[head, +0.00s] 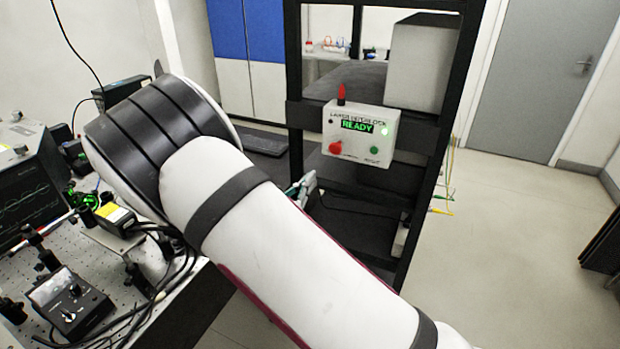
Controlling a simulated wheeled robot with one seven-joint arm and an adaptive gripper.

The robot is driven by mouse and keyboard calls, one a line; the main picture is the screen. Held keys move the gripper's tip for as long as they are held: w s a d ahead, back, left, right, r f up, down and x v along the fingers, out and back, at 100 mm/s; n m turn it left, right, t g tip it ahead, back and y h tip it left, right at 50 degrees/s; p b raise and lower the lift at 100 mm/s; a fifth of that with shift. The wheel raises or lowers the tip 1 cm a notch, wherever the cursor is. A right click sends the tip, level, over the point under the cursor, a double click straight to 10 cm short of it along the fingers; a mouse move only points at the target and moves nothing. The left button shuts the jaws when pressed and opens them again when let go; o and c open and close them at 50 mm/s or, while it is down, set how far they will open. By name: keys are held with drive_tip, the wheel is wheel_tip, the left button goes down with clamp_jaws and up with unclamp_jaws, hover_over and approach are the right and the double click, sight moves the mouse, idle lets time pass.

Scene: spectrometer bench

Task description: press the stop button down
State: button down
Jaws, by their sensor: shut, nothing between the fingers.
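The laser interlock box (362,160) is a white box on the front of the black rack, near the middle of the head view. Its display (356,126) reads READY in green. The stop button, a red round button (335,148), is at the box's lower left and is in plain view. A smaller green button (374,150) is at its lower right. A red lamp (341,96) stands on top. My white arm crosses the picture in front. I cannot make out my gripper; the arm hides the area behind it.
The black rack (293,60) holds a grey box (422,65) above the interlock. An optical bench (105,268) with instruments and cables is at left. A small pale item (301,187) shows between arm and rack. Open floor (505,240) lies at right.

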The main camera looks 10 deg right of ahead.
sight(335, 151)
drive_tip(key=p+x, duration=0.1)
drive_tip(key=x, duration=1)
drive_tip(key=shift+w+d, duration=0.15)
drive_tip(key=shift+d, duration=0.05)
drive_tip(key=shift+b+x, duration=0.4)
drive_tip(key=shift+x, duration=0.7)
drive_tip(key=shift+w+f, duration=0.1)
drive_tip(key=shift+a, duration=0.2)
drive_tip(key=v, duration=1.4)
